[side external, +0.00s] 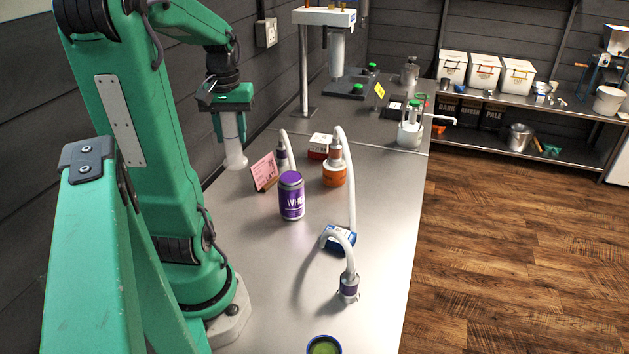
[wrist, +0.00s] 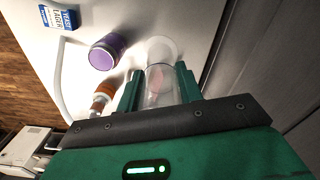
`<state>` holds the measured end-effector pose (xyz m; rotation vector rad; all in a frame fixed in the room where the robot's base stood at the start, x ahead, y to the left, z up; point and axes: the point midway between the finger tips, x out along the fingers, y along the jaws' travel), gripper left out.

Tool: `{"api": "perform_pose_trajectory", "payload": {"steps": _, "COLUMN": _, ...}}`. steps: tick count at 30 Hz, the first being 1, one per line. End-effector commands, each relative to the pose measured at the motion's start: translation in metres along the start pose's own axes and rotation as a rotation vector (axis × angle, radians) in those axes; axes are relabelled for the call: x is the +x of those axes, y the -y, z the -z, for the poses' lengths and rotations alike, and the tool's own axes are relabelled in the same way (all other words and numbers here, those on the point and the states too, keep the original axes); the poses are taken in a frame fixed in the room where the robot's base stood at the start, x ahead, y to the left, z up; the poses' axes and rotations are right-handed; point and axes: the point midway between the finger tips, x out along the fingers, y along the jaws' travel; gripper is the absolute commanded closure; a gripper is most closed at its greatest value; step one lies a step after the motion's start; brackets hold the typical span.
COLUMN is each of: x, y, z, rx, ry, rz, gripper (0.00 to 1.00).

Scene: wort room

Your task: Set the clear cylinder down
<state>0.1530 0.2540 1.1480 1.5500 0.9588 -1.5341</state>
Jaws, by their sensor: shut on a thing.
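The clear cylinder (side external: 231,132) hangs upright below my gripper (side external: 232,114) in the side external view, with a wide whitish foot at its bottom. Its foot appears to be above the steel counter (side external: 375,215), near the back wall; the exact gap is hard to judge. In the wrist view the cylinder (wrist: 161,87) sits between the two green fingers of my gripper (wrist: 160,90), which are shut on it. Its pale round foot (wrist: 162,48) shows beyond the fingertips.
A pink card (side external: 265,172) stands near the cylinder. A purple can (side external: 291,196), an orange-based bottle with a white hose (side external: 334,174), a blue box (side external: 337,240) and a hosed fitting (side external: 348,287) are on the counter. The front counter edge is mostly clear.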

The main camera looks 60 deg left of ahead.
Motion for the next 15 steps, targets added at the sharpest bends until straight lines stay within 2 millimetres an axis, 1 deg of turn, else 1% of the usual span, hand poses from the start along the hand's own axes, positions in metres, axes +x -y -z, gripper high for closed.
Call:
{"api": "perform_pose_trajectory", "payload": {"steps": 1, "x": 0.010, "y": -0.001, "z": 0.000, "rx": 0.004, "ry": 0.005, "rz": 0.000, "gripper": 0.88}}
{"api": "perform_pose_trajectory", "payload": {"steps": 9, "x": 0.045, "y": -0.002, "z": 0.000, "rx": 0.007, "ry": 0.004, "rz": 0.000, "gripper": 0.88}}
{"api": "perform_pose_trajectory", "payload": {"steps": 12, "x": 0.053, "y": -0.002, "z": 0.000, "rx": 0.008, "ry": 0.003, "rz": 0.000, "gripper": 0.88}}
{"api": "perform_pose_trajectory", "payload": {"steps": 15, "x": 0.056, "y": -0.002, "z": 0.000, "rx": 0.008, "ry": 0.001, "rz": 0.000, "gripper": 0.88}}
